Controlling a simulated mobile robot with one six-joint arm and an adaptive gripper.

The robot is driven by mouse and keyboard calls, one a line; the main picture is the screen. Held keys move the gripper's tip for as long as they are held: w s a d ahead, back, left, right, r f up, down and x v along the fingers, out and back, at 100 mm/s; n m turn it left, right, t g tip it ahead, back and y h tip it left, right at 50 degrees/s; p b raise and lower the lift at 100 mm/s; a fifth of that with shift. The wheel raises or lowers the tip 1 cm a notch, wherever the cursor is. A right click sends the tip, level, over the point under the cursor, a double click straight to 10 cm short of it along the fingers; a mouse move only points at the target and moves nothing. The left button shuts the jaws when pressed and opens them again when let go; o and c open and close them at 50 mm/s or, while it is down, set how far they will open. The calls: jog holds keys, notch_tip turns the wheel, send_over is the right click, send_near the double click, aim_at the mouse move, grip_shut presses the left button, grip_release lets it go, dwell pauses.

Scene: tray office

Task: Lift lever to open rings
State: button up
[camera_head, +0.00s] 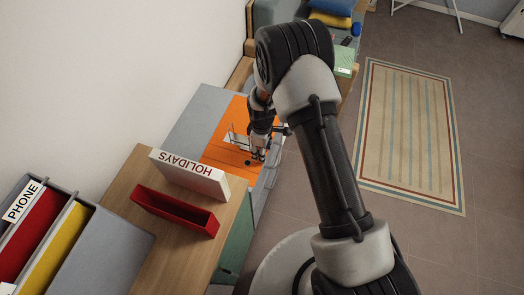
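An orange sheet-like thing (218,154), which looks like an open binder, lies on a grey surface beyond the wooden top. A small light metal piece (237,141) stands on it, apparently the ring mechanism; its lever is too small to make out. My gripper (258,156) points down over the right part of the orange thing, close beside the metal piece. My arm and gripper hide part of that area. I cannot tell whether the fingers touch anything or how far apart they are.
A white HOLIDAYS binder (190,176) and an empty-looking red holder (173,211) stand on the wooden top (150,246), near my arm. A file holder with a PHONE label (24,201) is at the left. A wall borders the left; a striped rug (408,135) lies on open floor.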

jog(key=shift+f, duration=0.1)
jog(key=shift+c, duration=0.3)
grip_shut()
dwell(0.5)
